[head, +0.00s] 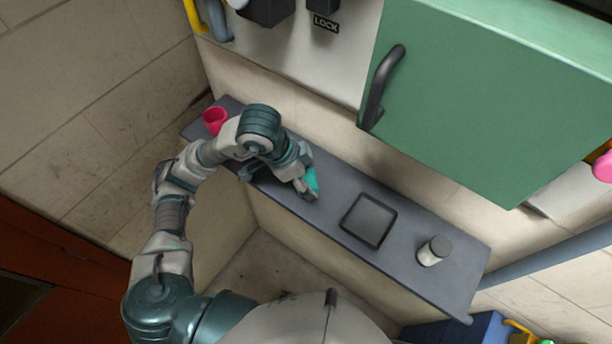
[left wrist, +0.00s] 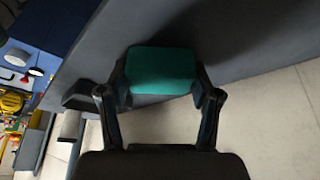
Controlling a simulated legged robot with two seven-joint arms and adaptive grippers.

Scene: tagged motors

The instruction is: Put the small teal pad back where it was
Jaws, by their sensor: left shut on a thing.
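The small teal pad (head: 312,181) is at my left gripper (head: 305,187), over the grey shelf (head: 340,190) in the head view. In the left wrist view the teal pad (left wrist: 161,71) sits between the two fingers of the left gripper (left wrist: 161,88), which is shut on it. The pad is close to the dark shelf surface; I cannot tell whether it touches. The far side of the pad is hidden. My right gripper is not in view.
On the shelf, a dark square tray (head: 368,241) lies right of the pad, then a white jar with a dark lid (head: 434,250). A red cup (head: 215,119) stands at the left end. A green cabinet (head: 480,100) with a dark handle overhangs behind.

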